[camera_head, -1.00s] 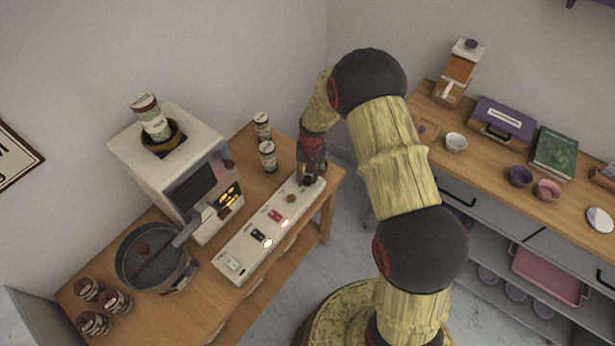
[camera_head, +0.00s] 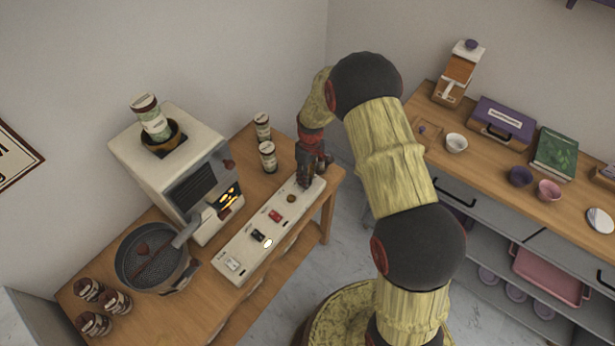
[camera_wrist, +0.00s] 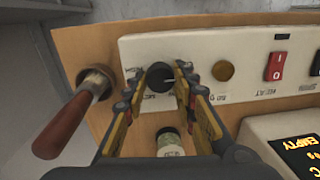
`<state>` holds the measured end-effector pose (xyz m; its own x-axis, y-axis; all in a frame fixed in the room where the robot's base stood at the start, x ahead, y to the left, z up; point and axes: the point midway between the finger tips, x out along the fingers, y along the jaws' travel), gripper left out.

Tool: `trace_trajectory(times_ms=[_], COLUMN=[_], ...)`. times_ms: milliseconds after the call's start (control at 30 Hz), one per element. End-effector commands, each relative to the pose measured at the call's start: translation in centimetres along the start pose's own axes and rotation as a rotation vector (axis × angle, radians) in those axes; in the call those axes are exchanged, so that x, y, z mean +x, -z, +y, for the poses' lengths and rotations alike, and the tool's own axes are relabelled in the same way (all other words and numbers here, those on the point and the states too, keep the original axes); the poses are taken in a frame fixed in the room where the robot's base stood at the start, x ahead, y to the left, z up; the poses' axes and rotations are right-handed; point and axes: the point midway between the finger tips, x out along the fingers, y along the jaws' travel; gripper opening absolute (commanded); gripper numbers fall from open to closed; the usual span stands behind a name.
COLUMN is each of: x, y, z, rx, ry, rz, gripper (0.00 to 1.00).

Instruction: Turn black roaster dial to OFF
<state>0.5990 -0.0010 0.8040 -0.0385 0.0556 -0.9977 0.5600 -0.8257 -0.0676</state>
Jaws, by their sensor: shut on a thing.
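The black dial (camera_wrist: 157,80) sits at the end of the long white control panel (camera_head: 240,243). It carries a pale pointer mark that points to the right in the wrist view. The small labels around it are partly covered and too blurred to read. My gripper (camera_wrist: 164,76) is shut on the dial, one finger on each side of it. In the head view my gripper (camera_head: 309,178) is at the panel's far right end and hides the dial. The white roaster (camera_head: 140,160) stands behind the panel, with a lit display reading EMPTY (camera_wrist: 300,145).
Beside the dial are a brown round button (camera_wrist: 223,70) and a red rocker switch (camera_wrist: 276,68). A reddish-brown handle (camera_wrist: 70,122) sticks out left of the dial. Two cans (camera_head: 267,157) stand close behind the panel. A round pan (camera_head: 150,258) is at the left.

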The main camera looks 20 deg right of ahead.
Motion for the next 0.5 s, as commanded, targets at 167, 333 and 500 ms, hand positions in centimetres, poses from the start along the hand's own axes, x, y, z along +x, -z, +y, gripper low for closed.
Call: trace_trajectory(times_ms=[167, 333, 500], x=[-0.08, -0.1, -0.11], y=[0.16, 0.2, 0.22], z=[0.04, 0.05, 0.06], rx=[-0.113, -0.187, -0.228], ry=[-0.002, -0.002, -0.003], rz=[-0.005, -0.009, -0.012], gripper=[0.02, 0.02, 0.02])
